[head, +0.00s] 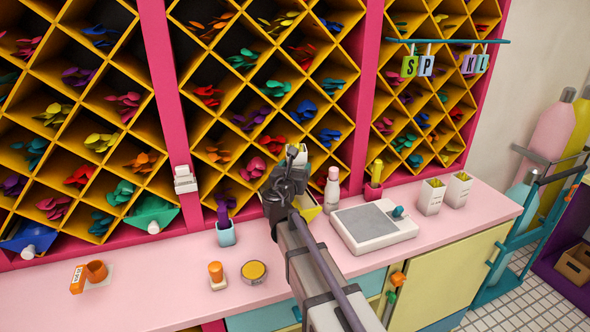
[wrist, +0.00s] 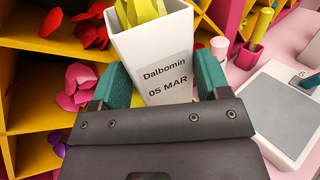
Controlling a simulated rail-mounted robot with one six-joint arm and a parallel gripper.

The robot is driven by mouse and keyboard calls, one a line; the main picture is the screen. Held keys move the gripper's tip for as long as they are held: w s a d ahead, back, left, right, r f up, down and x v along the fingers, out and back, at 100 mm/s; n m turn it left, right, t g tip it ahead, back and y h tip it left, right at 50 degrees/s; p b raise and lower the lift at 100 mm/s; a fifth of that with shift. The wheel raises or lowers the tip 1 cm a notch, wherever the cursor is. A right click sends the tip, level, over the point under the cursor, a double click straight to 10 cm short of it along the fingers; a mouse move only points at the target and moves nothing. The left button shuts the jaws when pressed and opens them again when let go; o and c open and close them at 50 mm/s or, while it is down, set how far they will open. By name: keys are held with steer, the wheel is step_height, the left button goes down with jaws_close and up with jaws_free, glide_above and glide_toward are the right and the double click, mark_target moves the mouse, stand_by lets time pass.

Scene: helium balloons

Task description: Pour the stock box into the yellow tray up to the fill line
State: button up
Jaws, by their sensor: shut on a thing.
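My gripper (head: 287,178) is shut on a white stock box (wrist: 150,55), with one green finger on each side of it. The box's label reads "Dalbomin 05 MAR", and yellow balloons show in its open top. In the head view the box (head: 299,153) is mostly hidden behind my gripper, above the counter. The yellow tray (head: 311,213) shows only in part beside my arm, below the gripper. Its inside and fill line are hidden. I cannot tell how far the box is tilted.
A grey-topped device (head: 372,226) and a white bottle (head: 332,190) stand right of my gripper. Two white boxes (head: 431,198) (head: 458,191) stand farther right. Yellow diamond shelves (head: 250,75) rise behind.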

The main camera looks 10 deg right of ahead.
steer(key=shift+s+d+f+n+t+y+b, duration=0.1)
steer(key=shift+d+f+n+t+y+b, duration=0.45)
steer(key=shift+n+t+b, duration=1.55)
steer(key=shift+s+d+f+n+g+y+b, duration=0.1)
steer(key=shift+d+f+n+y+b, duration=0.65)
steer(key=shift+n, duration=2.8)
steer(key=shift+d+f+n+t+y+b, duration=0.35)
steer(key=shift+n+t+b, duration=0.65)
steer(key=shift+n+b, duration=1.3)
steer(key=shift+a+n+y+p, duration=0.1)
steer(key=shift+n+y+p, duration=0.15)
steer(key=shift+n+p, duration=0.35)
steer(key=shift+r, duration=0.1)
